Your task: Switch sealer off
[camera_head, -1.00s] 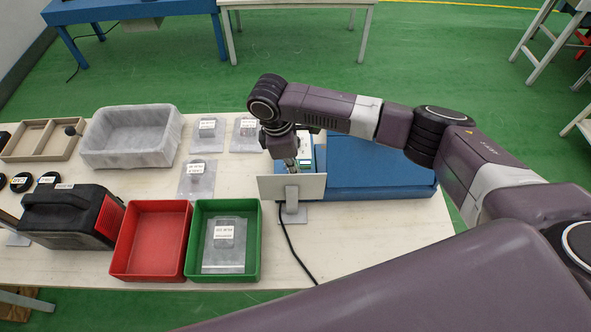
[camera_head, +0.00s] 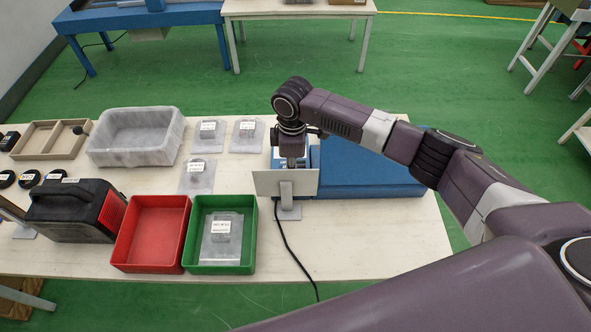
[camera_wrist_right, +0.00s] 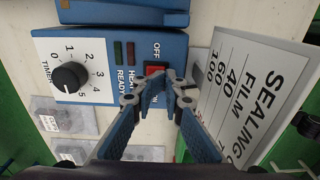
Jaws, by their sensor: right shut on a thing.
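The blue sealer (camera_head: 370,172) lies on the table, partly hidden by my right arm. The fingertips hide the switch's lower part. In the head view the right gripper (camera_head: 292,160) points down behind the sign's board. The left gripper is not in view.
A sign board (camera_head: 270,183) stands just in front of the gripper; the wrist view shows its "SEALING" text. Red (camera_head: 117,255) and green (camera_head: 191,258) trays, a grey bin (camera_head: 98,152) and a black-red case (camera_head: 65,225) are to the left. A cable (camera_head: 293,252) crosses the table front.

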